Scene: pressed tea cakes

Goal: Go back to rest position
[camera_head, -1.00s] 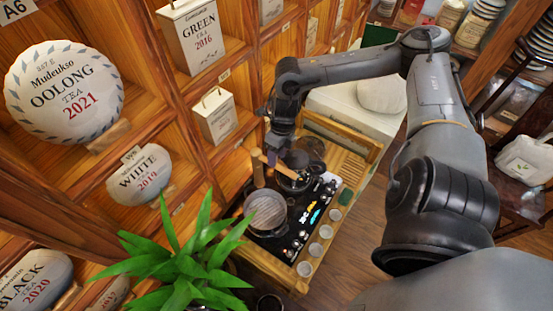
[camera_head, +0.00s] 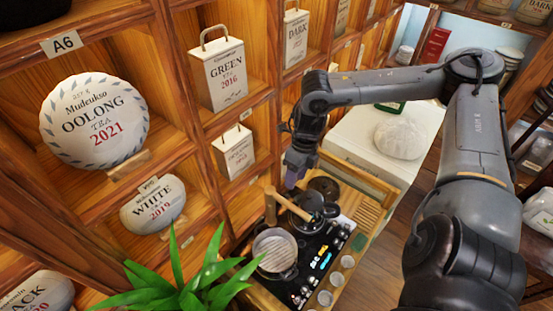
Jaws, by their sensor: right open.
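My right arm comes in from the right and bends down over the tea table. My right gripper (camera_head: 292,182) hangs fingers down, open, just behind and above a dark pot (camera_head: 302,212) with a light wooden handle. The pot stands on the black stove panel (camera_head: 318,275). In this view I cannot tell whether the fingers touch the handle, but I see nothing held. My left gripper is not in view.
Wooden shelves with wrapped tea cakes, such as the Oolong cake (camera_head: 95,122), and tea tins (camera_head: 217,75) fill the left. A steamer pot (camera_head: 274,252), small cups (camera_head: 336,279) and a plant (camera_head: 185,275) are near. A white wrapped cake (camera_head: 398,140) lies on a white box (camera_head: 380,160).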

